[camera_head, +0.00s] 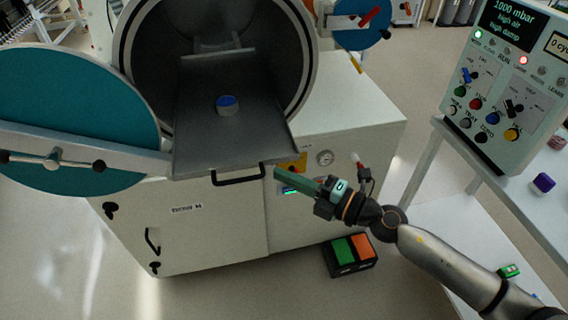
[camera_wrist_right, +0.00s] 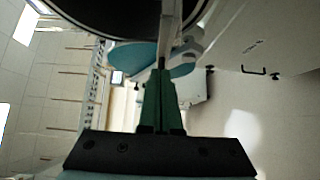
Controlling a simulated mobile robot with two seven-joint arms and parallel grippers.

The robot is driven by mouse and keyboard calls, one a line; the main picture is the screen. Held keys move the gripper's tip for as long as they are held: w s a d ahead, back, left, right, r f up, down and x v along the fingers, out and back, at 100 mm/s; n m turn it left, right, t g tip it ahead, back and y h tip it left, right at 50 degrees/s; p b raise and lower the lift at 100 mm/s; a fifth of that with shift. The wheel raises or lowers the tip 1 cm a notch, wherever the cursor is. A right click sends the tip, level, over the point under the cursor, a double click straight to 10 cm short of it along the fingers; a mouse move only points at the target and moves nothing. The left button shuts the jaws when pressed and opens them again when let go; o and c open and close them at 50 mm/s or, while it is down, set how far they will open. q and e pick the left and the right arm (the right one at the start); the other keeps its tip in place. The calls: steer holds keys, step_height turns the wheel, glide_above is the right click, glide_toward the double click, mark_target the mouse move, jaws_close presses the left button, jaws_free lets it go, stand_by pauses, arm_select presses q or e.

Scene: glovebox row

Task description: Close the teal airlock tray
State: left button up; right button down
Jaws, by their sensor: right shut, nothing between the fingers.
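The grey airlock tray (camera_head: 190,140) is slid out of the round chamber (camera_head: 150,60) and carries a small blue-topped round item (camera_head: 228,105). A black handle (camera_head: 238,180) is on its front edge. The open teal door (camera_head: 70,115) stands to the left, with a grey bar across it. My right gripper (camera_head: 279,172) has green fingers, shut and empty, with the tips just right of the handle, near the tray's front right corner. I cannot tell if they touch anything. The closed fingers also show in the right wrist view (camera_wrist_right: 161,75). My left gripper is not in view.
A white cabinet (camera_head: 200,235) with a gauge (camera_head: 325,157) is below the chamber. A control panel (camera_head: 505,85) stands on a table at the right. A box with green and orange pads (camera_head: 350,255) lies on the floor.

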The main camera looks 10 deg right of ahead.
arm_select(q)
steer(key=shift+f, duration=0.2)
arm_select(e)
steer(key=shift+w, duration=1.2)
